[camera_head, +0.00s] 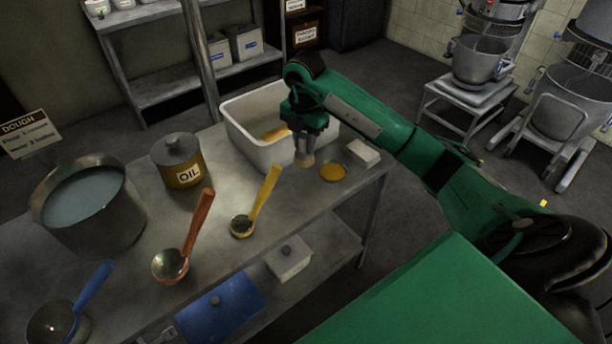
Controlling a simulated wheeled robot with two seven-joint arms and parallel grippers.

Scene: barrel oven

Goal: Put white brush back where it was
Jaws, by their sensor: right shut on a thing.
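My right gripper (305,142) is at the end of the green arm from the right, above the far right part of the metal table. It points down and is shut on a small pale thing, likely the white brush (306,159), whose light tan lower end shows below the fingers. The fingers hide most of it. It is between the white tub and a small round dish of yellow stuff (332,172). I cannot tell if its tip touches the table. A white block (363,153) lies right of the dish. My left gripper is not in view.
The white tub (238,137) stands close behind and left of the gripper. An oil pot (180,162), a yellow ladle (263,195), a red ladle (195,225), a blue ladle (88,290) and a large water pot (110,225) fill the left of the table (330,198).

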